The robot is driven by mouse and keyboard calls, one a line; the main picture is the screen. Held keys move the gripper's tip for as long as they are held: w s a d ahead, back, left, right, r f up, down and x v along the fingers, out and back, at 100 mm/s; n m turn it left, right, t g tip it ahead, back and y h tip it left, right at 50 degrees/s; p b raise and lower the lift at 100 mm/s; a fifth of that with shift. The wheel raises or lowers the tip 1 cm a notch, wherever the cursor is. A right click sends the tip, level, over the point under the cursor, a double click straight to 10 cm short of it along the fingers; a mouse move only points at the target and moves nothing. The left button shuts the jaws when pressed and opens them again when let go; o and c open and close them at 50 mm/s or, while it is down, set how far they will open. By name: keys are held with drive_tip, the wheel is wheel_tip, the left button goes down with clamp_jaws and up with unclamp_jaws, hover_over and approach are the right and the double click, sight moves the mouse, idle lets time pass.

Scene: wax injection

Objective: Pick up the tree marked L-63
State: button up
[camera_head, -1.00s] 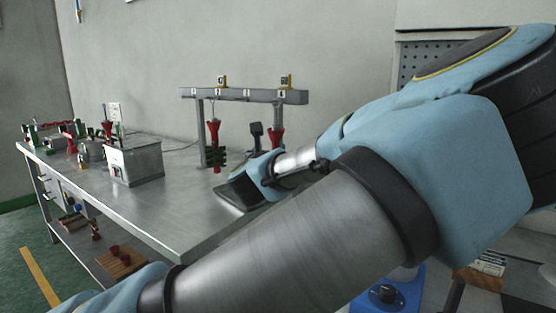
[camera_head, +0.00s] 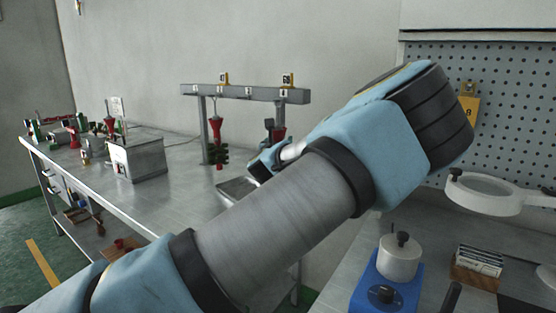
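Two trees hang from a grey rack (camera_head: 245,93) at the back of the steel bench. The left tree (camera_head: 218,155) has a red funnel-shaped top and dark green pieces below. Yellow tags stand on the rack above each; I cannot read L-63 on either. My arm crosses the picture, its light blue wrist (camera_head: 264,163) in front of the rack, below the right tree. A small dark part shows just above the wrist. I cannot make out my gripper's fingers or anything held.
A grey metal box (camera_head: 138,160) stands mid-bench, with several red and green items (camera_head: 70,132) at the far left. A flat tray (camera_head: 236,187) lies below the rack. At right are a blue device with a pot (camera_head: 388,285), a ring magnifier (camera_head: 488,192) and a pegboard.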

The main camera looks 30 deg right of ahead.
clamp_jaws()
idle(0.5)
idle(0.9)
